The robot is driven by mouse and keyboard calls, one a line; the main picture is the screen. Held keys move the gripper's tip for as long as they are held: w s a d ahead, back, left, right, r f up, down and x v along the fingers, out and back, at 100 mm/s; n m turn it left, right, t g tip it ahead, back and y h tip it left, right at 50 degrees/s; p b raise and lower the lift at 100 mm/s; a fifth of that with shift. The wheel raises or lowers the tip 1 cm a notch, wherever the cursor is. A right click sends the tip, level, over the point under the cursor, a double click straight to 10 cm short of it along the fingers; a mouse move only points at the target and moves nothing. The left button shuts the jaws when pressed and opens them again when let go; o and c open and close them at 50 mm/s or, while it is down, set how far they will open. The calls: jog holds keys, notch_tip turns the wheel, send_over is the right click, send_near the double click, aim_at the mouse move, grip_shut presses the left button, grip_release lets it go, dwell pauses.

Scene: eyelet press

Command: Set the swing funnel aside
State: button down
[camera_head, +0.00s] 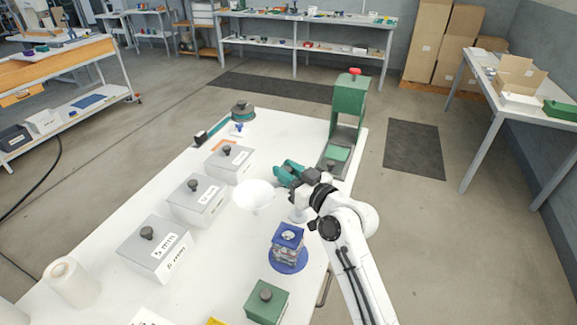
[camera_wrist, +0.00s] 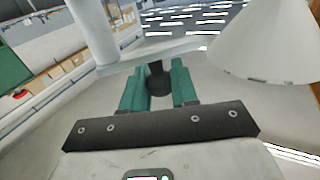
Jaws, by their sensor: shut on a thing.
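The swing funnel's white cone (camera_head: 254,195) is left of my gripper in the head view. In the wrist view the cone (camera_wrist: 262,42) is large at upper right, with a pale bar (camera_wrist: 150,54) running from it to a white post (camera_wrist: 90,30). My gripper (camera_head: 287,172) has teal fingers, and they (camera_wrist: 158,85) are shut on a dark knob (camera_wrist: 157,78) below the bar in the picture. The knob appears to belong to the bar. The blue-based stand (camera_head: 289,263) is nearer than the funnel, and the cone is not over it.
A green press (camera_head: 349,105) with a red top stands beyond my gripper. Three grey lidded boxes (camera_head: 197,200) line the left of the white table (camera_head: 165,150). A green box (camera_head: 266,302) is at the front. A white roll (camera_head: 70,282) stands at front left.

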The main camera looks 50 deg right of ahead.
jog(key=shift+w+r+m+h+p, duration=0.15)
jog(key=shift+r+m+h+p, duration=0.15)
jog(key=shift+h, duration=0.3)
jog(key=c, duration=1)
grip_release()
jog(key=shift+o, duration=0.6)
jog(key=shift+f, duration=0.15)
jog(key=shift+s+f, duration=0.15)
jog(key=shift+s, duration=0.3)
jog(key=s+a+b, duration=0.2)
jog(key=s+b, duration=0.1)
jog(key=s, duration=0.6)
jog(key=shift+s, duration=0.4)
jog(key=shift+c, duration=0.4)
